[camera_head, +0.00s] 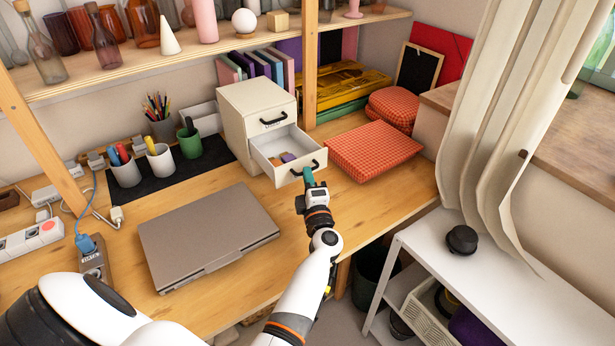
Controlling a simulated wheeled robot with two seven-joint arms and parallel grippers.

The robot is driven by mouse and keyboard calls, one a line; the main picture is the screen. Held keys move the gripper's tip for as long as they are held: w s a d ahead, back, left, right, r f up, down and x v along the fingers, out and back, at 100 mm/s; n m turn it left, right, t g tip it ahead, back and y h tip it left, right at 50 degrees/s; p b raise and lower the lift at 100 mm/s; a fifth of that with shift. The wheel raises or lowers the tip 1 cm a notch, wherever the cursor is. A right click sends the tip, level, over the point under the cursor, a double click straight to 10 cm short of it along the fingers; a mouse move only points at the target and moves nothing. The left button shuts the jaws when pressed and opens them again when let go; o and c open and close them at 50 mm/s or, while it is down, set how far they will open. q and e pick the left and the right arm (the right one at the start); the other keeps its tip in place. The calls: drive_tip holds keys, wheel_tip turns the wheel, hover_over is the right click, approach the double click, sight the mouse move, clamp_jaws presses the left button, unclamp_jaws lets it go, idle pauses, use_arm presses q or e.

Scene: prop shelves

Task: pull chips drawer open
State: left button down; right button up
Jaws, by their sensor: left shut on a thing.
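A small cream drawer cabinet (252,109) stands on the wooden desk, with two drawers one above the other. The upper drawer is closed and has a black handle (273,119). The lower drawer (287,158) is pulled out toward me, and small orange, purple and tan items (284,159) lie inside. Its black handle (317,167) is at the drawer front. My left gripper (309,178) is at this handle and shut on it; the fingertips partly hide the contact. I cannot read which drawer is the chips drawer. My right gripper is not in view.
A closed grey laptop (208,236) lies left of my left arm. A red checkered box (373,150) sits close to the right of the open drawer. Pen cups (160,162) stand on a dark mat at left. A white shelf unit (480,285) is at lower right.

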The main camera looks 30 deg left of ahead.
use_arm(q)
drive_tip(key=shift+d+f, duration=0.15)
drive_tip(key=shift+f, duration=0.05)
drive_tip(key=c, duration=1.7)
unclamp_jaws()
drive_tip(key=shift+d, duration=0.1)
drive_tip(key=shift+o, duration=0.9)
drive_tip(key=shift+d+r, duration=0.1)
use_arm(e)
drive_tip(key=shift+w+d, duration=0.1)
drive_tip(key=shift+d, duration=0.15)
